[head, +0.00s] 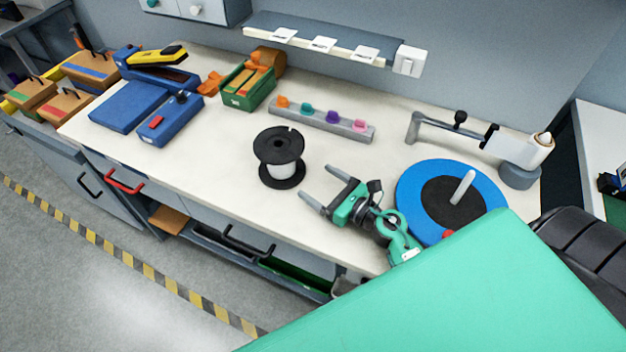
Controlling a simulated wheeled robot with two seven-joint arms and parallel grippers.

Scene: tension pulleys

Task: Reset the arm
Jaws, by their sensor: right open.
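My right gripper (325,189) is open and empty over the front of the bench, to the right of a black-and-white spool (280,158). Its two grey fingers are spread and apart from the spool. A blue disc (412,195) with a black centre and a white peg (462,187) lies to the right of my gripper. Behind it, a grey swing arm (435,124) runs from a post at left to a white-and-grey base (522,165) at right. My green arm covers the front edge of the disc. My left gripper does not show.
A grey rail (320,123) with several coloured knobs lies at the back middle. A green bin (240,100), a blue box (170,122) and a yellow-black stapler-like tool (158,57) stand at left. Bare worktop (225,148) lies left of the spool. Drawers (215,205) are below.

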